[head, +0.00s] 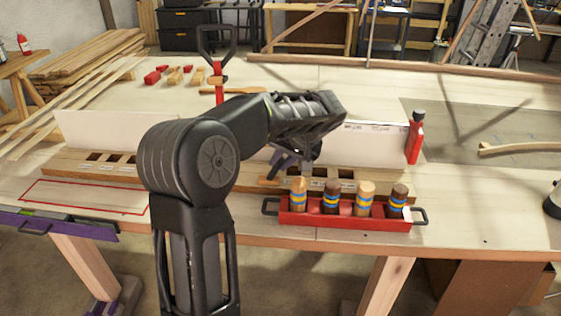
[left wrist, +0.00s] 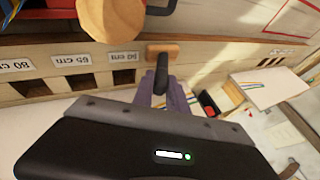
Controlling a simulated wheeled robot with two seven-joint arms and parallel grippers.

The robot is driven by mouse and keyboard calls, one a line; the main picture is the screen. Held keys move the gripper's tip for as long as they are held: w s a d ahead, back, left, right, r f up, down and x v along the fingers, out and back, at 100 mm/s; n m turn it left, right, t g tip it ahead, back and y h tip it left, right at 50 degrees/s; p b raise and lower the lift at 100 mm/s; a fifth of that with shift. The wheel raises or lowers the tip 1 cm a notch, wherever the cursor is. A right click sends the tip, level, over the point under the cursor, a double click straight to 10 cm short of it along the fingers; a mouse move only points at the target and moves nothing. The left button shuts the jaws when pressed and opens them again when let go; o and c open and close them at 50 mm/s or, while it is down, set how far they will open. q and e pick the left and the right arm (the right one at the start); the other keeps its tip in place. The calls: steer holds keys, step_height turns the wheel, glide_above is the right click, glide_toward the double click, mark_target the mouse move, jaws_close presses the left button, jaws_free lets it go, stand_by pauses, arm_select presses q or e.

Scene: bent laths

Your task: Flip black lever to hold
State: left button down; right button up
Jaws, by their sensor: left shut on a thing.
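The black lever (left wrist: 161,72) shows in the left wrist view as a short dark bar standing out from a small wooden block (left wrist: 163,49) on the slotted wooden rail. My left gripper (left wrist: 165,92) has purple fingers closed around the lever. In the head view my left gripper (head: 289,165) reaches down to the rail (head: 70,163), just behind the red tray, and its forearm and the fingers hide most of the lever. The wooden block also shows there as an orange-brown piece (head: 268,181) beside the fingertips. My right gripper is not in view.
A red tray (head: 345,221) with several banded wooden pegs stands in front of the rail. A red post with a black handle (head: 217,42) stands farther back. The front right of the table is clear.

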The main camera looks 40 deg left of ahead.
arm_select(q)
steer(key=c, duration=1.3)
jaws_free()
steer(key=v, duration=0.7)
steer(key=shift+d+r+b, duration=0.25)
steer(key=shift+r+b, duration=0.05)
steer(key=shift+b, duration=0.05)
